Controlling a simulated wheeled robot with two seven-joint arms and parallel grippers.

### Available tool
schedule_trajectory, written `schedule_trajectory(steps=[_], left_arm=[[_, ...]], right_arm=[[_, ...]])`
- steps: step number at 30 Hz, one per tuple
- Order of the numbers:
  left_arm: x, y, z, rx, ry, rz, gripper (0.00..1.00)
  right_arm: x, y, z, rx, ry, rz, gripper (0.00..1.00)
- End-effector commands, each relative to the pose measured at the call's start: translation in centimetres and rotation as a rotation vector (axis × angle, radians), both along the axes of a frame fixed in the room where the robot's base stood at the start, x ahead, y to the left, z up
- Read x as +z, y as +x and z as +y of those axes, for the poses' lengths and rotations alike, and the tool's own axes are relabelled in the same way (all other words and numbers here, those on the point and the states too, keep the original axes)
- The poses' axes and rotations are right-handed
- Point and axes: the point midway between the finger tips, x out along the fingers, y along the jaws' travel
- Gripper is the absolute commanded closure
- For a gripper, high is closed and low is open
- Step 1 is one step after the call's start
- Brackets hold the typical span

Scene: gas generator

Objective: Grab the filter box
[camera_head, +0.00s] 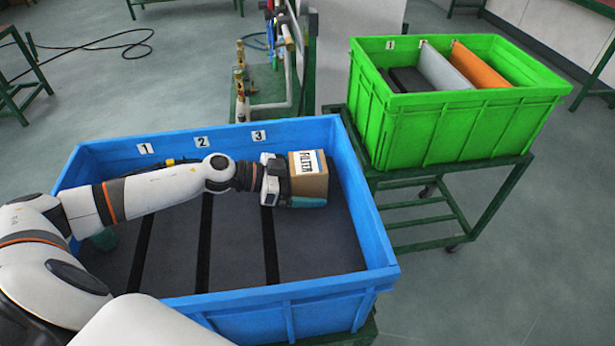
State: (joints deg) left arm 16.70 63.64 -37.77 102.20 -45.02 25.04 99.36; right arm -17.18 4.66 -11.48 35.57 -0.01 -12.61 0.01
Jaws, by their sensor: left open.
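The filter box (309,183) is a small brown carton with a white "FILTER" label, inside the blue crate (347,297) at its right part, near the "3" tag. My left arm reaches into the crate from the left. My left gripper (291,190) is at the left side of the box, with a teal finger pad showing along the box's near lower side. Its jaws are open, with the box at or between the fingers; the far finger is hidden. My right gripper is not in view.
The blue crate has a dark floor with black divider strips and tags 1, 2 and 3. A green crate (425,130) with grey and orange dividers stands on a green cart (437,205) at the right. A pipe stand (272,90) is behind the blue crate.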

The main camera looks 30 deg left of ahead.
Motion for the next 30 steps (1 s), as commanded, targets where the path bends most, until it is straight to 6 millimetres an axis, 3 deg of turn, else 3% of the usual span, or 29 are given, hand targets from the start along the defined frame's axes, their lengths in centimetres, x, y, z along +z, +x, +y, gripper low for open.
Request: schedule_trajectory(steps=[1, 9, 11, 22, 30], left_arm=[[0.0, 0.0, 0.0, 0.0, 0.0, 0.0, 0.07], [0.0, 0.0, 0.0, 0.0, 0.0, 0.0, 0.52], [0.0, 0.0, 0.0, 0.0, 0.0, 0.0, 0.58], [0.6, 0.0, 0.1, -0.001, 0.0, -0.002, 0.58], [3.4, 0.0, 0.1, -0.001, 0.002, -0.005, 0.58]], right_arm=[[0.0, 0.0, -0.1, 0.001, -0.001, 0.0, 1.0], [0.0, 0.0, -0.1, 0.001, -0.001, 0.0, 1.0], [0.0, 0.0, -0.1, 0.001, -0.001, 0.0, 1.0], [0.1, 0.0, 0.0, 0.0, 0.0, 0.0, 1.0], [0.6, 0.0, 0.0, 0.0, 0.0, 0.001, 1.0]])
